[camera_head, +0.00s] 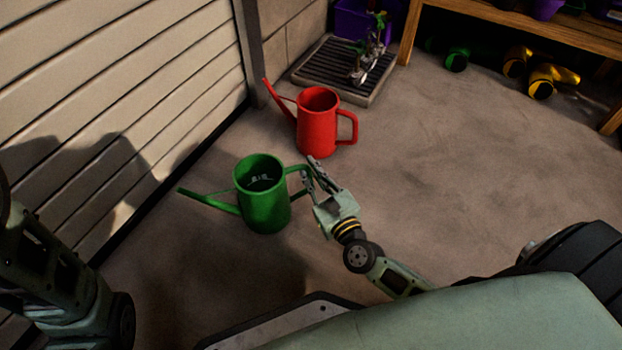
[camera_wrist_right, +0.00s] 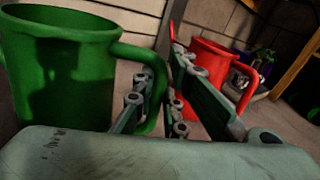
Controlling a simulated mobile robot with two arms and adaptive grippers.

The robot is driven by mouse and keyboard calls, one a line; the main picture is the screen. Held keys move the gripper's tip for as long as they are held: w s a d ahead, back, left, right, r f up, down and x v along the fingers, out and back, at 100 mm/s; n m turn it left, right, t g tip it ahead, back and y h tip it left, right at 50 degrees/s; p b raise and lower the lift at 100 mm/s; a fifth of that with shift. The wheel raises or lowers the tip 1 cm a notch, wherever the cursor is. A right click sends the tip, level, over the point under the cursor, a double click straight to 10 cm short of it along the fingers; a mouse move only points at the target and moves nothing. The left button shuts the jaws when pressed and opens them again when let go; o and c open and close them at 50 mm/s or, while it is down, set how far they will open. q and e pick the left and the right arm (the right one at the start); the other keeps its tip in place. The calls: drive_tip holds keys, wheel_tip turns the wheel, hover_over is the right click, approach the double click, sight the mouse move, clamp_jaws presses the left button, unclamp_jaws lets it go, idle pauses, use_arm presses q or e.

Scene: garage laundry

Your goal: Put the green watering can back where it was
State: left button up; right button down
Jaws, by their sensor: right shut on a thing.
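The green watering can (camera_head: 264,205) is upright at the centre-left of the head view, near the slatted wall, its spout pointing left. My right gripper (camera_head: 307,178) is shut on its handle, on the can's right side. In the right wrist view the green can (camera_wrist_right: 60,75) fills the left, and its handle runs between the fingers of the right gripper (camera_wrist_right: 165,85). I cannot tell for sure whether the can's base touches the floor. My left arm shows at the lower left of the head view, but its gripper is out of sight.
A red watering can (camera_head: 317,125) stands just behind the green one and also shows in the wrist view (camera_wrist_right: 205,65). A grey floor grate (camera_head: 330,80) with small plants lies behind it. A wooden bench (camera_head: 500,25) is at the back right.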

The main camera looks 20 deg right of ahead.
drive_tip(key=shift+r, duration=0.1)
drive_tip(key=shift+f, duration=0.2)
drive_tip(key=c, duration=1.8)
unclamp_jaws()
drive_tip(key=shift+r, duration=0.1)
drive_tip(key=shift+s+r+p, duration=0.1)
drive_tip(key=shift+s+p, duration=0.15)
drive_tip(key=shift+p, duration=0.05)
drive_tip(key=s+p, duration=0.2)
drive_tip(key=s, duration=0.5)
drive_tip(key=shift+d, duration=0.25)
